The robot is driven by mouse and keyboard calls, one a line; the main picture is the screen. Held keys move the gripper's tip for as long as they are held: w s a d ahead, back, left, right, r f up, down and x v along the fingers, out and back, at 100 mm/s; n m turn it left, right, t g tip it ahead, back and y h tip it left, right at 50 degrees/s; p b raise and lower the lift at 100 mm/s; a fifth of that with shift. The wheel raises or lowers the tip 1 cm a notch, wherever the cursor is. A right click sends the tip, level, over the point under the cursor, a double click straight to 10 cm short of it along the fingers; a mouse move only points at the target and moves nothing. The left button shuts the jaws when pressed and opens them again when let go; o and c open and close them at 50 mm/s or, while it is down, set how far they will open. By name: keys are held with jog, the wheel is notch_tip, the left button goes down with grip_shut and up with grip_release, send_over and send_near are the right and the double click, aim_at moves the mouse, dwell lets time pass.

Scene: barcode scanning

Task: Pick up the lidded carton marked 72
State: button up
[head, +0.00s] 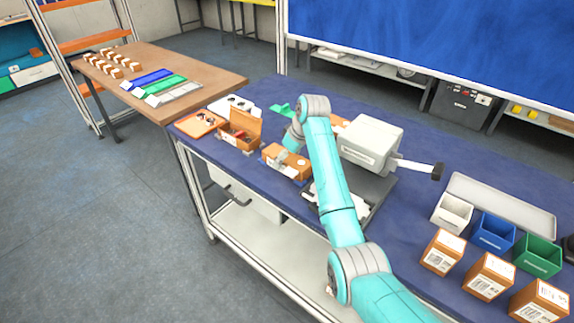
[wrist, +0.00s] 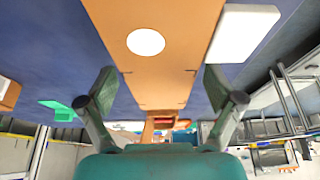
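A closed orange-brown carton (head: 296,171) stands on the blue bench top near its front edge. In the wrist view the carton (wrist: 160,82) fills the middle, with a white round label on it; no number is readable. My gripper (head: 286,157) is down at the carton in the head view and partly covers it. In the wrist view my gripper (wrist: 157,88) is open, one finger on each side of the carton. Narrow gaps seem to show beside it; contact cannot be told for sure.
An open carton (head: 240,131) and an orange tray (head: 201,123) stand left of the carton. A grey machine (head: 370,144) is close on the right. Small bins and labelled boxes (head: 443,252) stand farther right. A wooden table (head: 200,73) is behind left.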

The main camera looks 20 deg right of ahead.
jog(key=c, duration=1)
jog(key=shift+o, duration=0.2)
jog(key=shift+r, duration=0.15)
